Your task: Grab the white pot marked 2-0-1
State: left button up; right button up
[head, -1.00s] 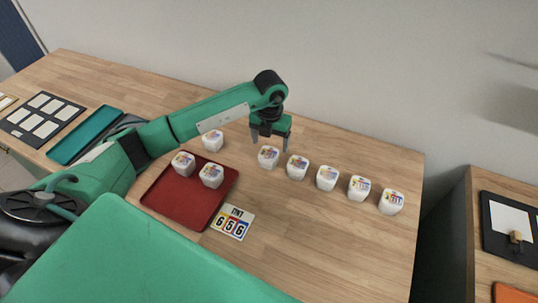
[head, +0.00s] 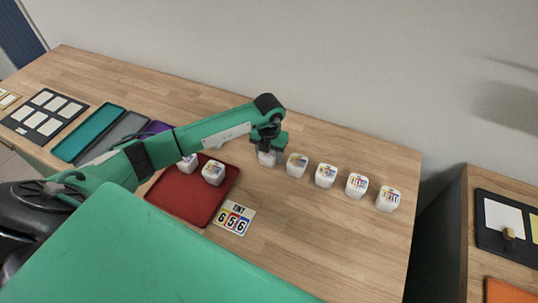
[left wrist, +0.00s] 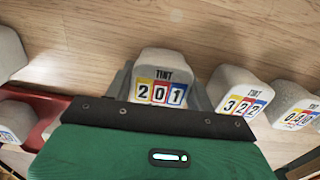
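The white pot marked 2-0-1 (left wrist: 161,78) stands upright on the wooden table, its TINT label facing the left wrist camera. In the head view this pot (head: 267,158) is at the left end of a row, partly hidden under my left gripper (head: 268,148). The gripper points down over it. In the left wrist view the grey fingers of my left gripper (left wrist: 160,88) lie on both sides of the pot, close to its walls. I cannot tell whether they press on it. My right gripper is not in view.
Close on the right stands a pot marked 3-2-2 (left wrist: 239,93), then one marked 0-4-0 (left wrist: 297,105); more pots (head: 357,184) continue the row. A red tray (head: 190,207) holds white pots (head: 213,172). A 6-5-6 card (head: 233,218) lies beside it. The front right table is clear.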

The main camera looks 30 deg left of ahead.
pick_arm(q)
jog(key=c, duration=0.5)
jog(key=shift+r, duration=0.1)
